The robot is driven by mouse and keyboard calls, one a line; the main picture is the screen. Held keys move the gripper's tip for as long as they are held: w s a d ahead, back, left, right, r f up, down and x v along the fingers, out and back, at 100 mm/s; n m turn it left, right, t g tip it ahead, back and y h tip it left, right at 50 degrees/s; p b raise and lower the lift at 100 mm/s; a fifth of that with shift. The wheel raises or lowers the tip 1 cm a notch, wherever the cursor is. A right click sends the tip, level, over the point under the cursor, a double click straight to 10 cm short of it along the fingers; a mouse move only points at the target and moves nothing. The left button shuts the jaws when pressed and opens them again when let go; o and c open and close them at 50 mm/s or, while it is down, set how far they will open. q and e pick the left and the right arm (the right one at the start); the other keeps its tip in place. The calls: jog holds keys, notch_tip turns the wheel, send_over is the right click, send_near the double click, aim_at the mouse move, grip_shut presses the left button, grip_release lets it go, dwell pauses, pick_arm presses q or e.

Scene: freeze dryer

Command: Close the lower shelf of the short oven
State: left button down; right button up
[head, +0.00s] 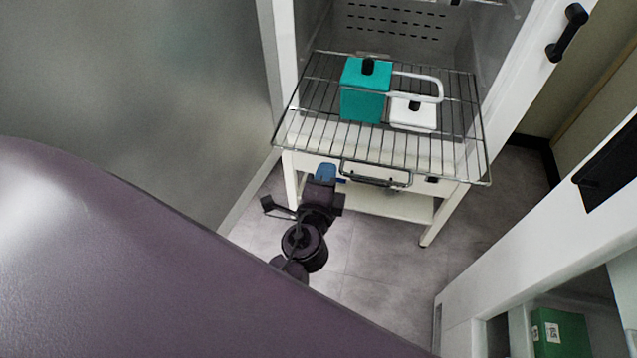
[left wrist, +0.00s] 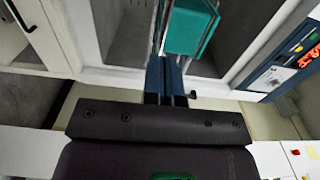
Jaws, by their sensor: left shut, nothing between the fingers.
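The short oven (head: 283,50) is a white cabinet with a grey interior. Its wire shelf (head: 460,150) sticks out of the opening toward me. A teal box (head: 362,105) with a black knob and a white lidded box (head: 412,122) sit on the shelf. My left gripper (head: 327,172), with blue fingertips, is shut and empty just below the shelf's front edge, left of its middle. I cannot tell whether it touches the shelf. In the left wrist view the shut blue fingers (left wrist: 168,76) point at the teal box (left wrist: 190,28). My right gripper is not in view.
A dark handle (head: 375,178) shows on the white front below the shelf. An open white door with a black handle (head: 567,32) stands on the right. A white cabinet (head: 480,290) holding a green box (head: 560,332) is at lower right. Grey floor (head: 370,260) is clear between.

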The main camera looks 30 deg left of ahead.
pick_arm(q)
jog(key=shift+x, duration=0.8)
jog(key=shift+w, duration=0.2)
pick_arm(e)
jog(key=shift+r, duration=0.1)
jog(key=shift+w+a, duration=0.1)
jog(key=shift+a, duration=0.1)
